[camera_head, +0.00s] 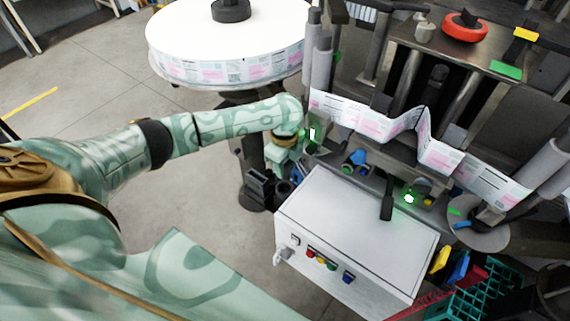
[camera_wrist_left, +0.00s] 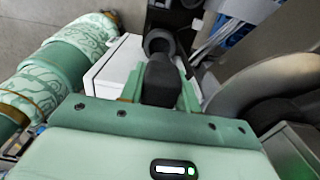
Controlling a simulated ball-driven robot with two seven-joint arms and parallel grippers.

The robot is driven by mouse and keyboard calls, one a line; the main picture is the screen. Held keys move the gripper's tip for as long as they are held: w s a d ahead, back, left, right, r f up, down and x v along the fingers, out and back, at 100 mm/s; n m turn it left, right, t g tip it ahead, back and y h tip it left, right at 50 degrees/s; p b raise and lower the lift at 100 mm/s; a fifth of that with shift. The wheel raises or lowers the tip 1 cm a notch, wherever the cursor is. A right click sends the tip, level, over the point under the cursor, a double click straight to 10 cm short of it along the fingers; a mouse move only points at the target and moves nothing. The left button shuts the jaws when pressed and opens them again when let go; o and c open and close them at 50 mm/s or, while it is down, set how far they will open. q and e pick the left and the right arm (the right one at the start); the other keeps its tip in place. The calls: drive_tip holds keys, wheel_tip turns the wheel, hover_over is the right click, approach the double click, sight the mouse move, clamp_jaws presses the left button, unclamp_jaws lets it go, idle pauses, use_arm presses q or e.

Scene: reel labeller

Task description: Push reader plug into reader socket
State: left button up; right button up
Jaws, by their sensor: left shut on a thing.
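My left gripper (camera_wrist_left: 159,92) is shut on a black plug-like body, which I take to be the reader plug (camera_wrist_left: 160,78). It points away from the wrist, between the two green fingers. A dark grey round ring (camera_wrist_left: 158,40) lies just beyond the plug's far end; I cannot tell whether it is the reader socket or whether they touch. In the head view my left gripper (camera_head: 291,163) is small, beside the left back corner of the white control box, and the plug cannot be made out there. My right gripper is not in view.
The white control box (camera_head: 350,225) with coloured buttons stands in front of the machine. A large label reel (camera_head: 225,40) is behind my left arm. A printed label web (camera_head: 375,122) runs across the machine. A green crate (camera_head: 490,292) sits at lower right.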

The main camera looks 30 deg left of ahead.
use_arm(q)
drive_tip(key=shift+f, duration=0.1)
drive_tip(key=shift+f+b, duration=2)
drive_tip(key=shift+f, duration=1.85)
drive_tip(key=shift+f+p, duration=0.15)
drive_tip(key=shift+p, duration=0.35)
